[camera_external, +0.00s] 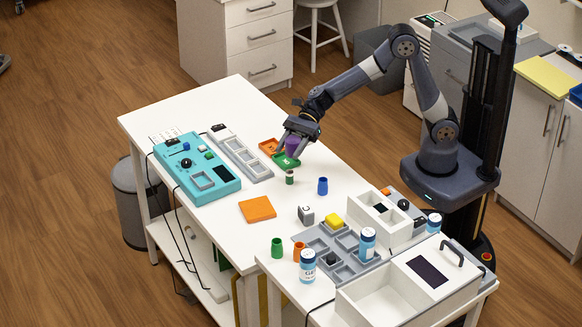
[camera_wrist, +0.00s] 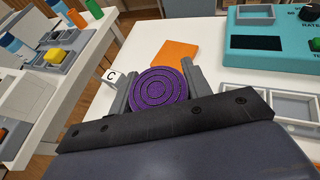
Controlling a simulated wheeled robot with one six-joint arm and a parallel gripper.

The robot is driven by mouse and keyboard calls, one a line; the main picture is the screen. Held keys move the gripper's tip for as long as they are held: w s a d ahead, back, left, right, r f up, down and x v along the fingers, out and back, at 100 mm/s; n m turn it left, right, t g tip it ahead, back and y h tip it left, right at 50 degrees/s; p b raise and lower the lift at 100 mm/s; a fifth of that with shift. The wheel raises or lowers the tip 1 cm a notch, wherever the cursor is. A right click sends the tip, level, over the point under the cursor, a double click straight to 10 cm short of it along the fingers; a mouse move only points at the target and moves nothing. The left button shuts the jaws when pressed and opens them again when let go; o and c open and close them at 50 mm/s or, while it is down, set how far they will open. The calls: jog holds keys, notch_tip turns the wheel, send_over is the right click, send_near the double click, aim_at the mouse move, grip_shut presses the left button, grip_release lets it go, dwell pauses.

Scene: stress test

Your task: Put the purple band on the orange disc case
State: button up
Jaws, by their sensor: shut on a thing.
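The purple band (camera_external: 292,143) is held between the fingers of my gripper (camera_external: 291,147), above the far part of the white table. In the wrist view the purple band (camera_wrist: 157,90) shows as a round face with concentric rings, with a grey finger on each side; my gripper (camera_wrist: 156,84) is shut on it. A flat orange square (camera_external: 257,209), which looks like the orange disc case, lies on the table nearer the camera, apart from the gripper. It also shows in the wrist view (camera_wrist: 175,54), beyond the band and partly hidden by it.
Small orange (camera_external: 267,146) and green (camera_external: 286,161) trays lie under and beside my gripper. A teal panel (camera_external: 212,192) and a grey slotted tray (camera_external: 243,158) stand left. Bare table surrounds the orange square.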

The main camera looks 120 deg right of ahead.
jog(key=n+y+p, duration=0.1)
jog(key=y, duration=0.1)
send_over(263, 207)
jog(key=shift+n+g, duration=0.3)
notch_tip(263, 207, down, 10)
jog(key=shift+r+b, duration=0.25)
jog(key=shift+b, duration=0.05)
jog(key=shift+f, duration=0.2)
jog(key=o, duration=1)
jog(key=shift+r, duration=0.1)
